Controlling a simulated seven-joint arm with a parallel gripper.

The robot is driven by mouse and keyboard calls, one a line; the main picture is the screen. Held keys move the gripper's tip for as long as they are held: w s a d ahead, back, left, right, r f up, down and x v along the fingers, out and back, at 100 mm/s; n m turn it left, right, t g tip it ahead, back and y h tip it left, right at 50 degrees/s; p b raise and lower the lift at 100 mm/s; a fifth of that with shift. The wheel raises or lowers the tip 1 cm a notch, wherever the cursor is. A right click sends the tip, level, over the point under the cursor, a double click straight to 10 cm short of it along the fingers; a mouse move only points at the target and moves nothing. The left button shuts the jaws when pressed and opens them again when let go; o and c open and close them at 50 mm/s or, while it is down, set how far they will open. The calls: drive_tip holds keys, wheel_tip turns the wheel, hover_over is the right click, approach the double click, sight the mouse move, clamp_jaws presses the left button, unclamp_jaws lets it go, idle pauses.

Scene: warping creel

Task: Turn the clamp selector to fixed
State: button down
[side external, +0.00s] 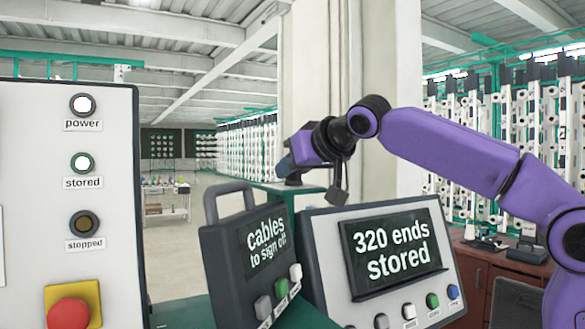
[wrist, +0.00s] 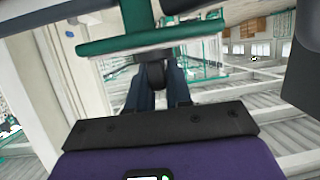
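My gripper (side external: 288,167) is at the end of the purple arm in the side external view, close above a green ledge (side external: 290,187). In the wrist view its two dark blue fingers (wrist: 160,88) stand a little apart, on either side of a small dark rounded part (wrist: 157,74) below a green bar (wrist: 160,42). This dark part may be the clamp selector, but no label or pointer on it can be read. I cannot tell whether the fingers touch it. Its setting is hidden.
A panel with power, stored and stopped lamps (side external: 84,224) and a red button (side external: 70,312) stands at the left. A screen reading "320 ends stored" (side external: 395,250) and a "Cables to sign off" box (side external: 262,245) stand in front. Creel racks (side external: 535,140) line the right.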

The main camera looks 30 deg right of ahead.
drive_tip(key=shift+n+y, duration=0.5)
drive_tip(key=n+y, duration=0.2)
drive_tip(key=shift+g+y, duration=0.4)
drive_tip(key=shift+n+g+y, duration=1.1)
drive_tip(key=shift+n+y, duration=0.7)
drive_tip(key=shift+n, duration=0.2)
drive_tip(key=shift+a, duration=0.1)
drive_tip(key=c, duration=1.1)
unclamp_jaws()
